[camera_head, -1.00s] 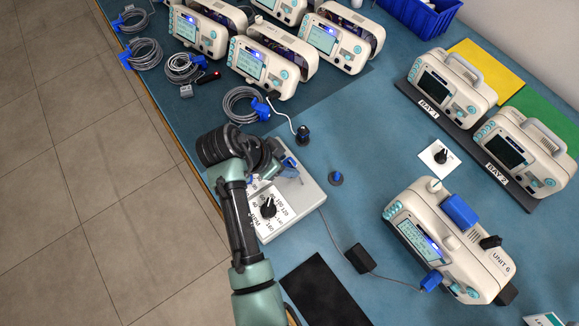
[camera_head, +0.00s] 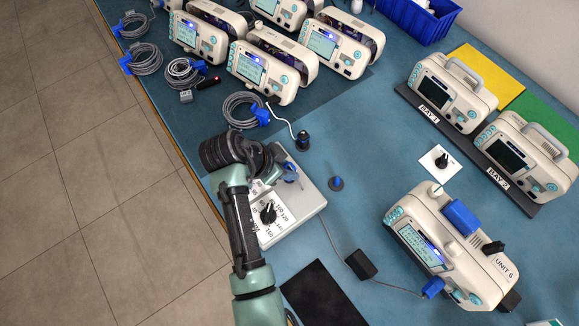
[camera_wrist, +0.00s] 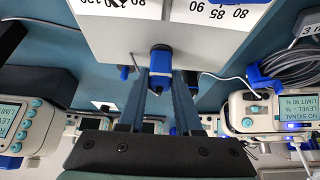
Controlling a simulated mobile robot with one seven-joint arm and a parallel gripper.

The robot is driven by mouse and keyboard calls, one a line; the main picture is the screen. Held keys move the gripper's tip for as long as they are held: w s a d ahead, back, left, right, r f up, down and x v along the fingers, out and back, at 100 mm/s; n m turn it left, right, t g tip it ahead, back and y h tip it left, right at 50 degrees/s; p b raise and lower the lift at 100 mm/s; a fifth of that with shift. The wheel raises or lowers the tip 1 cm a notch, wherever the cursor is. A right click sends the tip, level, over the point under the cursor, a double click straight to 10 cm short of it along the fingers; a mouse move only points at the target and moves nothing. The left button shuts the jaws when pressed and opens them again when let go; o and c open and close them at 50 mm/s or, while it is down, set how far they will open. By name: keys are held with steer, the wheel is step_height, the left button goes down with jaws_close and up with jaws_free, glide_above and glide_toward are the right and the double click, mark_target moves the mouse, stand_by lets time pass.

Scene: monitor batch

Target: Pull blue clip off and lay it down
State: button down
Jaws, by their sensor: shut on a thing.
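A blue clip (camera_wrist: 160,58) sits at the edge of the white dial box (camera_wrist: 108,38) in the wrist view. My gripper (camera_wrist: 165,76) reaches up to it, with its two fingers on either side and shut on it. In the head view the dial box (camera_head: 301,207) stands near the table's left edge. My gripper (camera_head: 287,172) is at its far end, low over the box. The arm hides part of the box, and the clip cannot be told clearly from the fingers there.
A coiled grey cable (camera_head: 237,107) with another blue clip lies just beyond the gripper. A small blue-based peg (camera_head: 336,184) stands to the right. UNIT 6 (camera_head: 475,262) stands at the front right, wired to a black adapter (camera_head: 361,264).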

steer(key=shift+r+p, duration=3.15)
steer(key=shift+r, duration=0.2)
steer(key=s+f+g+y+p, duration=0.1)
steer(key=s+y+p, duration=0.1)
steer(key=s+f+g+y+p, duration=0.1)
steer(key=s+g+y+p, duration=0.1)
steer(key=s, duration=0.1)
steer(key=s+f+g+y+p, duration=0.1)
steer(key=s+y+p, duration=0.1)
steer(key=s+p, duration=0.1)
steer(key=shift+g, duration=0.3)
steer(key=s+f+g+y+b, duration=0.1)
steer(key=s+y, duration=0.1)
steer(key=s+f+g+y+b, duration=0.1)
steer(key=s+g+y+b, duration=0.1)
steer(key=s, duration=0.1)
steer(key=s+f+g+y+b, duration=0.1)
steer(key=s+y, duration=0.1)
steer(key=s, duration=0.1)
steer(key=shift+s+f+g+y, duration=0.15)
steer(key=shift+f+g+y, duration=0.25)
steer(key=shift+s+f+g+y+b, duration=0.15)
steer(key=shift+s+g+y+b, duration=0.15)
steer(key=shift+s+y, duration=0.2)
steer(key=shift+s+f+g+y+b, duration=0.15)
steer(key=shift+s+g+y+b, duration=0.2)
steer(key=shift+s, duration=0.2)
step_height(320, 180, down, 4)
steer(key=b, duration=0.3)
steer(key=shift+b, duration=0.35)
